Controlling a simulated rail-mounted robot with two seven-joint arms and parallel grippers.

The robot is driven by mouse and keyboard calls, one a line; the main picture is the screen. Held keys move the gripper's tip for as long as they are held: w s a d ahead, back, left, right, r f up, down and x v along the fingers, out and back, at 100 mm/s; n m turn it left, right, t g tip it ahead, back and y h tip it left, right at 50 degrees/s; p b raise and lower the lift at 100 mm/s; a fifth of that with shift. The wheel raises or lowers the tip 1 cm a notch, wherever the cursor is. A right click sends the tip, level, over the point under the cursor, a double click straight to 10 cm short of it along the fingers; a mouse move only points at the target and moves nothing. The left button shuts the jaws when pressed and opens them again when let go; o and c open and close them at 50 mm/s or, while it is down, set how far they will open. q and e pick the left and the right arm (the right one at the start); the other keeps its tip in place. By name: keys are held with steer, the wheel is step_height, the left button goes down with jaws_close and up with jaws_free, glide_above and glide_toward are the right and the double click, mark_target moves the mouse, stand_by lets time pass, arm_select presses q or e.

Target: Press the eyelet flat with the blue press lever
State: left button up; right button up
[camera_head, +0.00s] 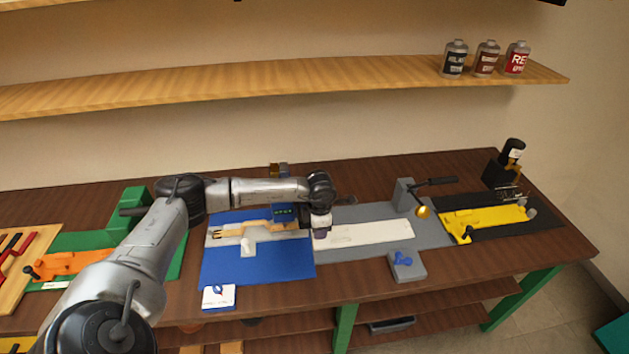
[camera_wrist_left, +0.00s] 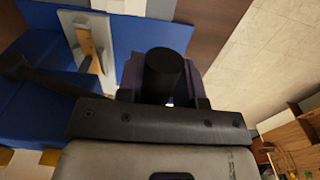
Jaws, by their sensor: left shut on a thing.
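The blue press station (camera_head: 255,265) is left of the table's middle, with a tan strap (camera_head: 262,227) lying on a grey plate across it. The small dark blue press head (camera_head: 284,212) is beside the strap's right end, largely behind my arm. My left gripper (camera_head: 320,228) is at the station's right edge. In the left wrist view my left gripper (camera_wrist_left: 163,98) is shut on a black cylindrical grip, which looks like the lever's handle (camera_wrist_left: 165,72). The strap (camera_wrist_left: 90,50) also shows there. I cannot make out the eyelet. My right gripper is out of view.
A grey station (camera_head: 430,238) with a white strip and black-handled lever stands to the right, then a yellow fixture (camera_head: 487,219). A green station (camera_head: 125,205) with an orange piece lies left. A shelf (camera_head: 300,80) with several bottles hangs above.

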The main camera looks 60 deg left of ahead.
arm_select(q)
steer(key=shift+w+r+p, duration=0.2)
steer(key=shift+r+p, duration=0.4)
steer(key=shift+r, duration=0.95)
steer(key=shift+c, duration=0.2)
steer(key=shift+a+r, duration=0.1)
